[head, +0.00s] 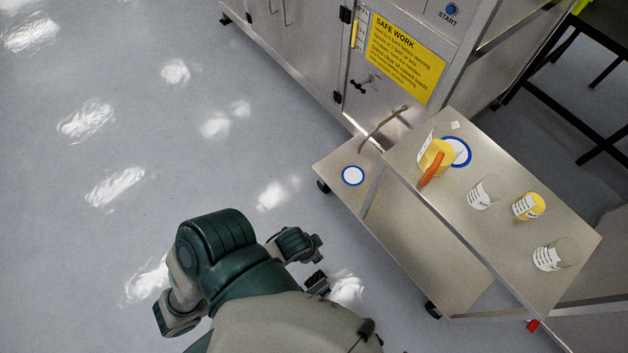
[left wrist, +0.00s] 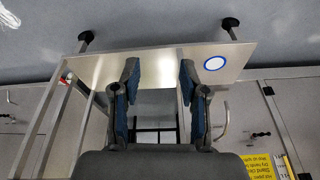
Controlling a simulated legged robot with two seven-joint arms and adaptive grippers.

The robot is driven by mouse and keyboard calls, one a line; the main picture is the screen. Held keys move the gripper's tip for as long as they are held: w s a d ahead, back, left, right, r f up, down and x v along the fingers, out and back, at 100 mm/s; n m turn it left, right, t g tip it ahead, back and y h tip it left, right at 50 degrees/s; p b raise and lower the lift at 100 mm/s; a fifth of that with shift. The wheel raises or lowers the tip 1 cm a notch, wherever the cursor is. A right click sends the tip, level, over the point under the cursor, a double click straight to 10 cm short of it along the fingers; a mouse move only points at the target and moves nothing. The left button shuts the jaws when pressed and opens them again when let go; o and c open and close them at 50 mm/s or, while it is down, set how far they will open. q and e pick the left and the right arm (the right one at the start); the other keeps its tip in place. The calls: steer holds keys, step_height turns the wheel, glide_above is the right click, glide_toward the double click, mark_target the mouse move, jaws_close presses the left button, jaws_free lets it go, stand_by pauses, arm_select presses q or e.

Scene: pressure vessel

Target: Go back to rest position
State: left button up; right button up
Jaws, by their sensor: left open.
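My left gripper (head: 318,262) is in the lower middle of the head view, over bare floor to the left of the steel cart (head: 425,240). Its two fingers are apart with nothing between them. The left wrist view shows the same open gripper (left wrist: 160,82), with the cart's lower shelf (left wrist: 160,68) behind the fingertips. My dark green and grey left arm is bent in the lower part of the head view. My right gripper is in neither view.
The cart's top holds a yellow container with an orange handle (head: 434,162), two clear beakers (head: 483,192) (head: 550,256) and a beaker with yellow contents (head: 529,206). A steel cabinet (head: 330,60) with a yellow sign (head: 402,57) stands behind. Floor at left (head: 90,230) is clear.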

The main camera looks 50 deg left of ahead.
arm_select(q)
steer(key=shift+a, duration=0.2)
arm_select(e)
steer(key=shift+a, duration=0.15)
arm_select(q)
steer(key=s+f+p, duration=0.2)
steer(key=f+p, duration=0.2)
steer(key=f, duration=0.6)
steer(key=s+f+g+p, duration=0.1)
steer(key=f+p, duration=0.3)
steer(key=f, duration=0.6)
steer(key=shift+s+a, duration=0.25)
steer(key=shift+s, duration=0.4)
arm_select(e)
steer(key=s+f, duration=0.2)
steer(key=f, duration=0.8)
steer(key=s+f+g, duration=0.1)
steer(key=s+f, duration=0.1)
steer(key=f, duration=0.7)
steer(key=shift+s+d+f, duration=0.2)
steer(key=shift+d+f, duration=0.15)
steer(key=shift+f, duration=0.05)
